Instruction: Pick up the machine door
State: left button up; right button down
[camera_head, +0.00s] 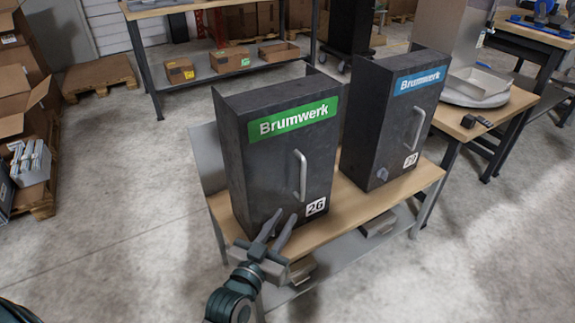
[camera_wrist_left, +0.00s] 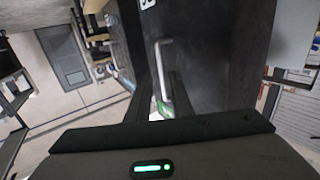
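Two dark machines stand side by side on a wooden-topped table. The left machine's door (camera_head: 270,165) has a green Brumwerk label, a tag that looks like 26, and a vertical silver handle (camera_head: 300,176). The right machine's door (camera_head: 395,135) has a blue Brumwerk label and its own handle (camera_head: 415,130). Both doors look closed. My left gripper (camera_head: 283,222) is open and empty, its fingers pointing up at the lower part of the left door, below the handle. Contact cannot be told. The left wrist view shows a dark door (camera_wrist_left: 205,50) and a handle (camera_wrist_left: 160,62). My right gripper is not in view.
The table top (camera_head: 350,205) has a narrow bare strip before the machines, with a lower shelf (camera_head: 345,250) beneath. A workbench with a metal tray (camera_head: 482,80) stands to the right. Cardboard boxes (camera_head: 30,100) are stacked at left.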

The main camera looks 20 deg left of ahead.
aim_at(302, 189)
pick_arm(q)
jog(key=w, duration=0.7)
jog(key=shift+d, duration=0.25)
jog(key=shift+w, duration=0.1)
jog(key=shift+w+d+r+b, duration=0.1)
jog(key=shift+w+b, duration=0.15)
jog(key=shift+w, duration=1.05)
jog(key=shift+w+d+r+b, duration=0.1)
jog(key=shift+w+b, duration=0.15)
jog(key=shift+w, duration=1)
grip_shut()
jog(key=shift+r, duration=0.2)
